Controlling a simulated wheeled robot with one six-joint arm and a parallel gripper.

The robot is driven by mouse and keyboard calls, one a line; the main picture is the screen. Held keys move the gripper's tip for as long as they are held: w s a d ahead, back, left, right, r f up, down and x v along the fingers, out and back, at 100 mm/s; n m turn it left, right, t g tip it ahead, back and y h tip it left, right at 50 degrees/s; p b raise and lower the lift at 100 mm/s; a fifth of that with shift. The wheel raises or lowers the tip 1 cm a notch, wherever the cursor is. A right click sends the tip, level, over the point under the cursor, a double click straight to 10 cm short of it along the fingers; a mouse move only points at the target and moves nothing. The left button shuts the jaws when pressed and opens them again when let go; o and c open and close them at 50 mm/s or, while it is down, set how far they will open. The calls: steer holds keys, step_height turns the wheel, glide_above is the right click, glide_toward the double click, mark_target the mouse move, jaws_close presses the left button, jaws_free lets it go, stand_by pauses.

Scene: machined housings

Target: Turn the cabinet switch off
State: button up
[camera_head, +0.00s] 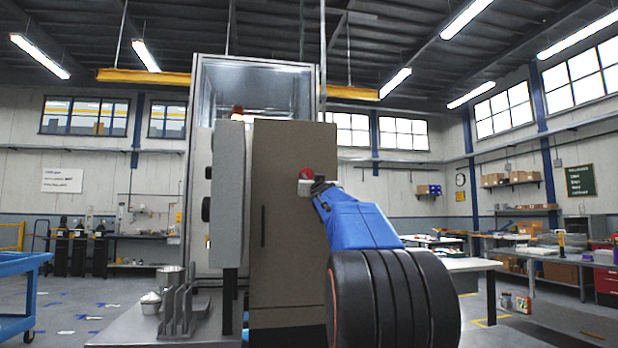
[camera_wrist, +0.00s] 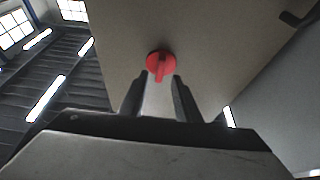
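The cabinet (camera_head: 290,215) is a tall brown-grey box in the middle of the head view. Its red rotary switch (camera_head: 305,172) is high on the front face, partly hidden by my gripper (camera_head: 314,188). In the wrist view the switch (camera_wrist: 160,66) is a red round knob with a raised bar, which points down in the picture. My gripper's two dark fingers (camera_wrist: 158,92) are apart, one on each side below the knob. They are empty and close to the switch; I cannot tell whether they touch it. A pale part shows between them.
A grey box (camera_head: 229,195) stands left of the cabinet front. A metal table (camera_head: 135,325) holds grey fixtures (camera_head: 180,305) at lower left. A blue cart (camera_head: 20,265) stands at far left. Workbenches line the walls. A dark handle (camera_wrist: 296,18) shows at the wrist view's upper right.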

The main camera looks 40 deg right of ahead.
mark_target(308, 174)
steer(key=shift+x, duration=1.9)
jaws_close()
